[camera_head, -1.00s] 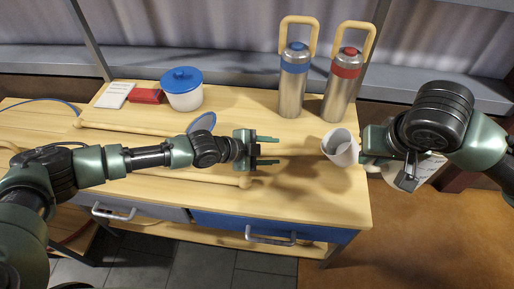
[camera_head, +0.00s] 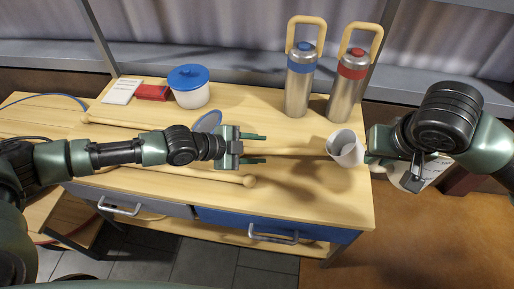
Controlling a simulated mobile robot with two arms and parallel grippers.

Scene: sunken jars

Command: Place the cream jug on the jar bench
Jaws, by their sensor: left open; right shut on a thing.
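The cream jug (camera_head: 346,150) is a small pale vessel with its open mouth showing, near the right end of the wooden bench (camera_head: 315,205). My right gripper (camera_head: 371,157) is shut on its right side; the contact is partly hidden. The jug looks tilted, and I cannot tell whether it touches the bench top. My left gripper (camera_head: 262,149) is open and empty over the middle of the bench, its fingers pointing right towards the jug and apart from it.
A blue-capped flask (camera_head: 299,85) and a red-capped flask (camera_head: 347,92) stand at the back right. A blue-lidded white jar (camera_head: 190,92), a red box (camera_head: 152,92) and a white card (camera_head: 122,91) are at the back left. Wooden rods (camera_head: 215,174) lie near my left arm. Front right bench top is clear.

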